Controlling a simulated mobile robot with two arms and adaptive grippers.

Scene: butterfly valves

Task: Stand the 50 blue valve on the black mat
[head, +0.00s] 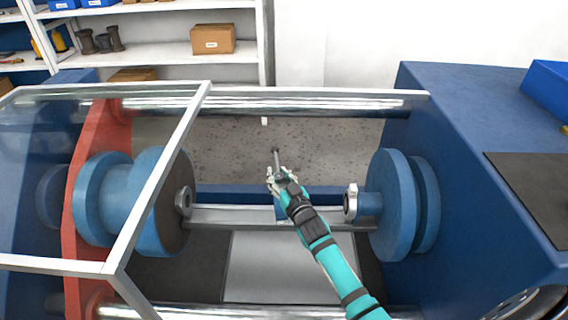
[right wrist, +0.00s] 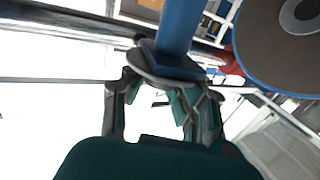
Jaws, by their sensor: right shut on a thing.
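My right gripper (head: 280,181) is shut on the blue valve (head: 281,213) and holds it in the middle of the test machine, between its two blue flanges. In the head view a grey stem sticks up past the fingers and a blue part shows below them. In the right wrist view the fingers (right wrist: 160,88) close around the valve by a grey round plate, with a blue shaft (right wrist: 178,28) beyond; the size marking cannot be read. The black mat (head: 535,185) lies on the blue cabinet top at the right, and its visible part is bare. My left gripper is not in view.
The left blue flange (head: 165,195) and right blue flange (head: 393,205) stand on either side of my gripper. A steel bar (head: 300,105) runs behind it. A clear framed guard (head: 120,262) covers the left side. A blue bin (head: 550,88) stands behind the mat.

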